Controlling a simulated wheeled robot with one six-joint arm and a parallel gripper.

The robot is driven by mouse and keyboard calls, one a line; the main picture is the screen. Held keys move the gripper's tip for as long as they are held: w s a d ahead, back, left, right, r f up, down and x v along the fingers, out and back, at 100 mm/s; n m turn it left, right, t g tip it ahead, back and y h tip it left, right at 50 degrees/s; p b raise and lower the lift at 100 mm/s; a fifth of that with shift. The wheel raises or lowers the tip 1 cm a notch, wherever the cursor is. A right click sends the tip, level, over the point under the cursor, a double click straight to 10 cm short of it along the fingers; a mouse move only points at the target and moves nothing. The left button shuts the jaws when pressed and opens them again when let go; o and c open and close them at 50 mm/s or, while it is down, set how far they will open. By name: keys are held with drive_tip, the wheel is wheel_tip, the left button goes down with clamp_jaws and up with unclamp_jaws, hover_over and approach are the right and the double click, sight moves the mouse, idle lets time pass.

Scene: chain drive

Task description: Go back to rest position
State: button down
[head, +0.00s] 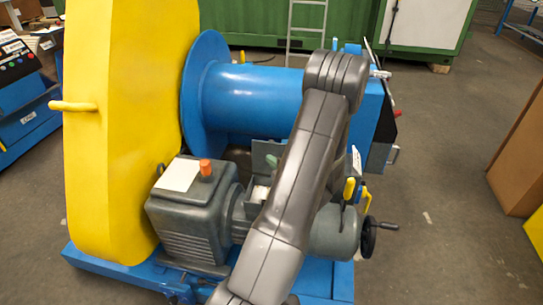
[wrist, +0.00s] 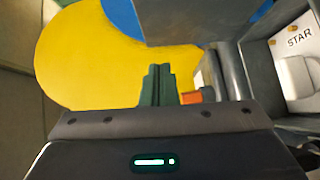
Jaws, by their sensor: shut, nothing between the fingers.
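My gripper (wrist: 158,70) shows in the wrist view with its dark green fingers together and nothing held between them. Beyond the fingertips is the yellow guard (wrist: 85,60), with a bit of blue above it. An orange cap (wrist: 190,96) shows just right of the fingers. In the head view my grey arm reaches up across the machine and bends at the top. It covers part of the motor side, and my gripper is mostly hidden there. The yellow guard (head: 125,120) stands upright at the left, beside the blue drum (head: 250,95).
The grey motor (head: 190,222) with an orange cap (head: 206,167) sits on the blue base (head: 110,268). A handwheel (head: 369,236) sticks out at the right. A ladder (head: 306,20) and green container (head: 255,22) stand behind. A brown box (head: 520,160) is at the right; floor between is clear.

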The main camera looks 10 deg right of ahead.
drive_tip(key=v, duration=0.8)
drive_tip(key=shift+s+d, duration=0.25)
drive_tip(key=shift+d, duration=0.1)
approach(267, 148)
drive_tip(key=w+a, duration=0.2)
drive_tip(key=a, duration=0.1)
drive_tip(key=w, duration=0.2)
drive_tip(key=w+d+b, duration=0.1)
drive_tip(key=shift+w+f, duration=0.25)
drive_tip(key=shift+w, duration=0.05)
drive_tip(key=shift+s+a, duration=0.1)
drive_tip(key=shift+s+r, duration=0.1)
drive_tip(key=shift+s, duration=0.05)
